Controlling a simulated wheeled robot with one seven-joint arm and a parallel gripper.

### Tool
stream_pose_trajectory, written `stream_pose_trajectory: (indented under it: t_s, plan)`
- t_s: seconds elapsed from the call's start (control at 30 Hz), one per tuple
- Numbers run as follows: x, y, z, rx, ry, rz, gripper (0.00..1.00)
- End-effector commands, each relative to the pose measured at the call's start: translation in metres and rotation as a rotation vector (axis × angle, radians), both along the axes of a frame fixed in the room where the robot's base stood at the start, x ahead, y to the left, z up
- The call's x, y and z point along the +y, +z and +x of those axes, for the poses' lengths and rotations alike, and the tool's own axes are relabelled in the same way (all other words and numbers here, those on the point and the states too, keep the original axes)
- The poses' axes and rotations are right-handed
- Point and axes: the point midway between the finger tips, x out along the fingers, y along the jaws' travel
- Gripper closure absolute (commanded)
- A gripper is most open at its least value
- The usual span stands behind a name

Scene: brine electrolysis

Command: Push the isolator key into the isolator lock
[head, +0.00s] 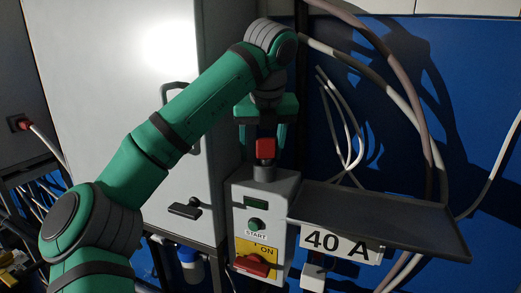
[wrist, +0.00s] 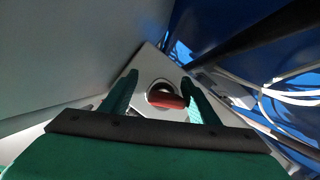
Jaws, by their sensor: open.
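The red isolator key (head: 265,149) stands upright at the dark round isolator lock (head: 264,173) on top of the grey control box (head: 283,190). I cannot tell how deep the key sits. My gripper (head: 261,148) points down over the box, with one green finger on each side of the key. In the wrist view the key (wrist: 167,101) shows between the fingers, over the round lock (wrist: 158,86). My gripper (wrist: 160,79) is open, with gaps beside the key.
The box front has a START button (head: 256,223) and a red switch (head: 252,265) marked ON. A dark tray (head: 390,215) with a 40 A sign (head: 338,244) stands right of the box. A pale cabinet (head: 120,60) is close on the left. Cables hang behind.

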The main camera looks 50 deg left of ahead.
Motion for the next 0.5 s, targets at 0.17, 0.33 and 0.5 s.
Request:
stream_pose_trajectory:
  t_s: [0.17,0.33,0.5]
  plan:
    - [-0.0064,-0.0032,0.0024,0.010,-0.018,-0.007,0.41]
    - [-0.0092,-0.0033,0.0051,0.009,-0.023,-0.008,0.41]
    - [-0.0047,-0.0023,0.0021,0.006,-0.012,-0.006,0.41]
